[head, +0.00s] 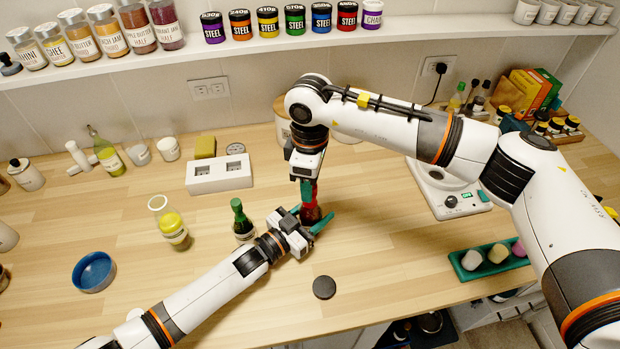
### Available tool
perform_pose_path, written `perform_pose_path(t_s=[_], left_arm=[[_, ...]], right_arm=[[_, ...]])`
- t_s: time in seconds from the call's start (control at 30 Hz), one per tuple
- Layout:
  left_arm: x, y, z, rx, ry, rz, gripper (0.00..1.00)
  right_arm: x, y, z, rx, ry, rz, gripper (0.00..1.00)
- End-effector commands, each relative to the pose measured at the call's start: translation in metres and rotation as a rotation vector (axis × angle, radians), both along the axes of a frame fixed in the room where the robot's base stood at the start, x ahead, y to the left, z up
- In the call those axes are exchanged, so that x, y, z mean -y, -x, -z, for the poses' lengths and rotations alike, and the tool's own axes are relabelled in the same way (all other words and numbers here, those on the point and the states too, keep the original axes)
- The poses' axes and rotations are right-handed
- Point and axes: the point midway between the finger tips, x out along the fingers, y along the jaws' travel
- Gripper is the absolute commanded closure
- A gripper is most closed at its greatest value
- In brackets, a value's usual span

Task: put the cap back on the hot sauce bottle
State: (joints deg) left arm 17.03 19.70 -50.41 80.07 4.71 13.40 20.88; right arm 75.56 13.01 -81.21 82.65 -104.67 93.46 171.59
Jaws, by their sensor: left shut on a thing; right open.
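The hot sauce bottle (312,213), dark red, stands upright on the wooden counter near the middle of the head view. My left gripper (313,222), with teal fingers, is shut on its lower body from the left. My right gripper (308,188) points straight down over the bottle. Its fingers are open around the bottle's red upper part, and they partly hide it. I cannot tell whether the cap is on the neck, or whether the fingers touch it. A flat black disc (324,287) lies on the counter in front of my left gripper.
A green bottle (242,220) stands close behind my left wrist, with a yellow jar (174,233) and blue bowl (94,272) farther left. A white block (219,176) is behind. A scale (448,195) and green tray (489,262) are right. The front middle counter is mostly clear.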

Motion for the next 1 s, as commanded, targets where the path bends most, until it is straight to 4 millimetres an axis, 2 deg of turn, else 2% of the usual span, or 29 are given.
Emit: perform_pose_path(t_s=[0.4,0.6,0.73,0.87,1.0], left_arm=[[0.000,0.000,0.001,-0.001,0.000,0.000,1.00],[0.000,0.000,0.001,-0.001,0.000,0.000,1.00],[0.000,0.000,0.000,-0.001,0.000,0.000,1.00],[0.000,0.000,0.000,-0.001,0.000,0.000,1.00],[0.000,0.000,0.000,-0.001,0.000,0.000,1.00]], right_arm=[[0.000,0.000,-0.044,0.000,0.000,-0.001,0.52],[0.000,0.000,-0.044,0.000,0.000,-0.001,0.52],[0.000,0.000,-0.044,0.000,0.000,-0.012,0.56],[0.000,0.000,-0.045,0.000,0.000,-0.101,0.56],[0.000,0.000,-0.047,0.000,0.000,-0.321,0.56]])
